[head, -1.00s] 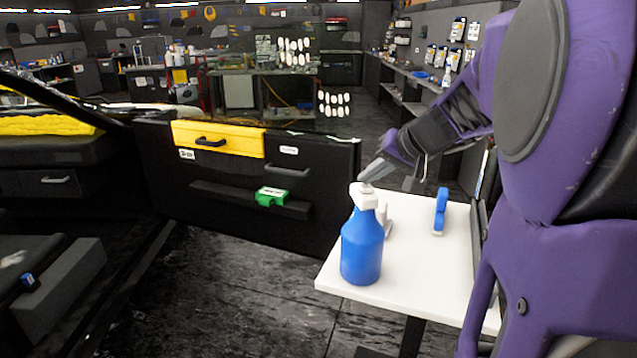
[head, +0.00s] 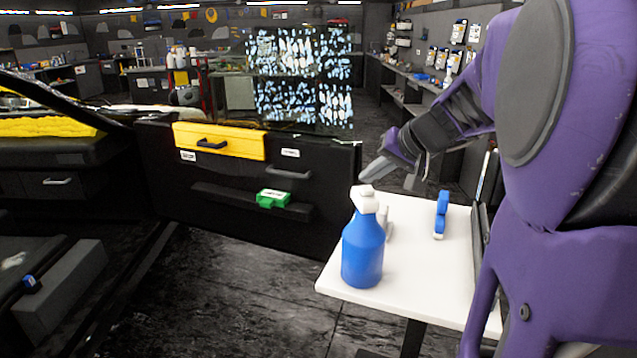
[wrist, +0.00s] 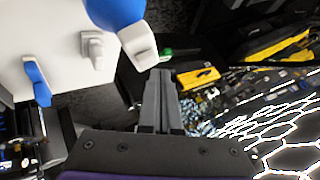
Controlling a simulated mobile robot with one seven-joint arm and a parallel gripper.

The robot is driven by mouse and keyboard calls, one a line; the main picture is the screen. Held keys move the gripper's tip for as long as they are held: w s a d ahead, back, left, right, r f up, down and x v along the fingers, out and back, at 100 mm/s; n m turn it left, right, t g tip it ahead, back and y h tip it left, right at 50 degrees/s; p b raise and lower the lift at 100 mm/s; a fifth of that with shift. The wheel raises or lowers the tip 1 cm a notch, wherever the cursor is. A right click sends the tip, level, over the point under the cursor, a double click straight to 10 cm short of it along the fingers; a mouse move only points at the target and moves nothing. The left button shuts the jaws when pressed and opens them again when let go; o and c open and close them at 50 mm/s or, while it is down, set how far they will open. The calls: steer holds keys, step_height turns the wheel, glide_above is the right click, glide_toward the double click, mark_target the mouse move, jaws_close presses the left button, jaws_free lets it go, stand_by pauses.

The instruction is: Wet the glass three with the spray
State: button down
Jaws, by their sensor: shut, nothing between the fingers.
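The blue spray bottle (head: 363,250) with a white spray head stands upright on the white table. Its blue body (wrist: 115,10) and white head (wrist: 139,46) also show in the wrist view. My gripper (head: 377,171) is shut with nothing in it, its tips right by the top of the spray head; I cannot tell whether they touch it. The closed fingers (wrist: 160,78) show in the wrist view just below the spray head. The door's window glass (head: 302,75) stands upright above the black door panel, covered in many pale wet marks across most of its area.
A blue-handled tool (head: 440,215) and a small white-grey item (head: 385,222) lie on the white table (head: 420,275). The black door panel (head: 230,222) with a yellow top section and green item (head: 273,198) is left of the table. Dark floor lies between.

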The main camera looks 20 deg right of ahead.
mark_target(370, 190)
steer(key=shift+r, duration=0.3)
steer(key=shift+r+p, duration=1.7)
steer(key=shift+r, duration=0.8)
